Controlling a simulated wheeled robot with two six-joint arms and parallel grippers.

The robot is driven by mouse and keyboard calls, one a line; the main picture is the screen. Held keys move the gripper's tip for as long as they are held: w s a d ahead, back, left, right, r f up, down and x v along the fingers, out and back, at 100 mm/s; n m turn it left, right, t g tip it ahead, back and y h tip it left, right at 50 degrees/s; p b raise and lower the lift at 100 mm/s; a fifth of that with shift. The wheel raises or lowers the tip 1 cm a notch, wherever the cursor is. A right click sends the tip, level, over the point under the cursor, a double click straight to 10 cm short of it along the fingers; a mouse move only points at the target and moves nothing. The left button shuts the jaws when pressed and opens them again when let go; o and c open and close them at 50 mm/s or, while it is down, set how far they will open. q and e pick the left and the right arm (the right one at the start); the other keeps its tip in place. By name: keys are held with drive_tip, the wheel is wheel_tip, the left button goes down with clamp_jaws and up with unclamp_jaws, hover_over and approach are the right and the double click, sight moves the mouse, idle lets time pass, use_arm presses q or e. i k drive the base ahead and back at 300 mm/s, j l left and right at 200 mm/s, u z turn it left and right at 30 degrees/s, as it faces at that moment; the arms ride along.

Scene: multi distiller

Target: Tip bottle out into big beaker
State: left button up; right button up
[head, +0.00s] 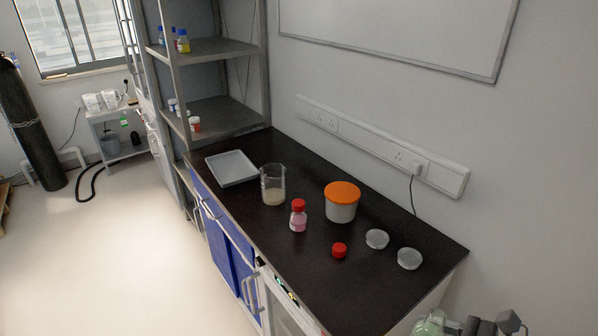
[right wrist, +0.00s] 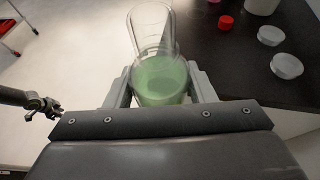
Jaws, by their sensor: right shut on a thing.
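The big beaker (head: 273,187) stands upright on the dark bench, with a little pale cream content at its bottom. My right gripper (right wrist: 160,76) is shut on a clear bottle (right wrist: 155,35) holding green liquid. In the head view the green bottle (head: 431,323) shows only in part at the bottom right edge, beside part of my right gripper (head: 482,326). It is off the bench's near right end, well apart from the beaker.
A red-capped bottle with pink liquid (head: 298,217) stands close in front of the beaker. An orange-lidded tub (head: 342,203), a loose red cap (head: 339,251) and two clear round dishes (head: 377,239) (head: 409,258) lie rightward. A white tray (head: 231,168) is behind. The bench's near end is clear.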

sight(272, 176)
drive_tip(key=i+j+z, duration=0.15)
drive_tip(key=z, duration=1)
drive_tip(key=i+j, duration=0.1)
drive_tip(key=j, duration=0.6)
drive_tip(key=i+j, duration=0.1)
drive_tip(key=j, duration=0.6)
drive_tip(key=i+j, duration=0.1)
drive_tip(key=j, duration=0.6)
drive_tip(key=i+j, duration=0.15)
drive_tip(key=j, duration=0.55)
drive_tip(key=i+j+z, duration=0.1)
drive_tip(key=j, duration=1.3)
drive_tip(key=i+j, duration=0.15)
drive_tip(key=j, duration=0.55)
drive_tip(key=l, duration=0.2)
drive_tip(key=u, duration=0.05)
